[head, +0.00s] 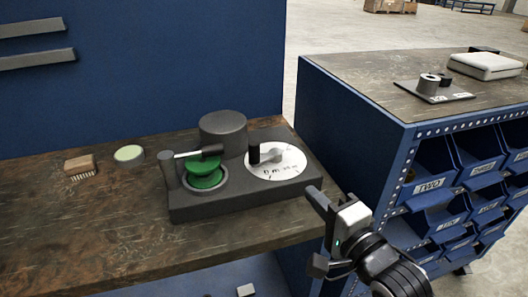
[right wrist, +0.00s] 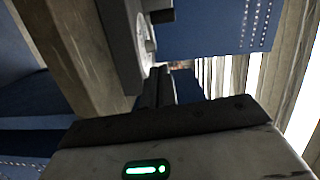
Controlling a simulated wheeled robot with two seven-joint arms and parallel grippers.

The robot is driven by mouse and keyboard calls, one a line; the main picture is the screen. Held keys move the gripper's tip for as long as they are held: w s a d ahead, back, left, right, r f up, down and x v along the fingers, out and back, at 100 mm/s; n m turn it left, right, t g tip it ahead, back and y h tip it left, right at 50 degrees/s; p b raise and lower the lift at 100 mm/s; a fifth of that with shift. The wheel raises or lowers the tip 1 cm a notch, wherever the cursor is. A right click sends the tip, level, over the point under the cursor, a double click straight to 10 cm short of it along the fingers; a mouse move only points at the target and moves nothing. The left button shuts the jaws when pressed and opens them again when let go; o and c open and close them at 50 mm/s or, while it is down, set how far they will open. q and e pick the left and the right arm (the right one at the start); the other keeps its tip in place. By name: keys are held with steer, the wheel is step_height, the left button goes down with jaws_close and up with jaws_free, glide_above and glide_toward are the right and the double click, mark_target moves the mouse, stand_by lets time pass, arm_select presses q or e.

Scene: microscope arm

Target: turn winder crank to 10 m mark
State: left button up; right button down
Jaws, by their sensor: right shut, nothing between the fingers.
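The winder (head: 240,200) is a dark grey block on the workbench. Its white round dial (head: 284,172) carries small dark marks too small to read surely. The crank (head: 272,156) is a grey arm over the dial, with an upright black knob (head: 254,153) at the dial's left. My right gripper (head: 318,198) is shut and empty, just off the winder's right front corner and apart from the crank. In the right wrist view its fingers (right wrist: 160,86) point toward the winder (right wrist: 122,48), with the dial's edge (right wrist: 145,36) partly hidden. My left gripper is out of view.
A green spool (head: 205,178) sits at the winder's left beneath a lever (head: 205,152). A dark cylinder (head: 223,130) stands behind. A brush (head: 79,165) and round tin (head: 129,154) lie left on the workbench (head: 80,220). A blue bin cabinet (head: 365,140) stands right.

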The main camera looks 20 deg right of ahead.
steer(key=shift+m, duration=0.5)
steer(key=w, duration=0.3)
steer(key=w+a+r, duration=0.1)
steer(key=w, duration=0.3)
steer(key=w+p, duration=0.1)
steer(key=w, duration=0.2)
steer(key=shift+w+a+r, duration=0.25)
steer(key=shift+w+a, duration=0.05)
steer(key=shift+a, duration=0.1)
steer(key=shift+w+a+f, duration=0.1)
steer(key=shift+w+a, duration=0.2)
steer(key=shift+a, duration=0.25)
steer(key=shift+w+a, duration=0.3)
steer(key=shift+a, duration=0.25)
steer(key=shift+w+a, duration=0.35)
steer(key=shift+a, duration=0.15)
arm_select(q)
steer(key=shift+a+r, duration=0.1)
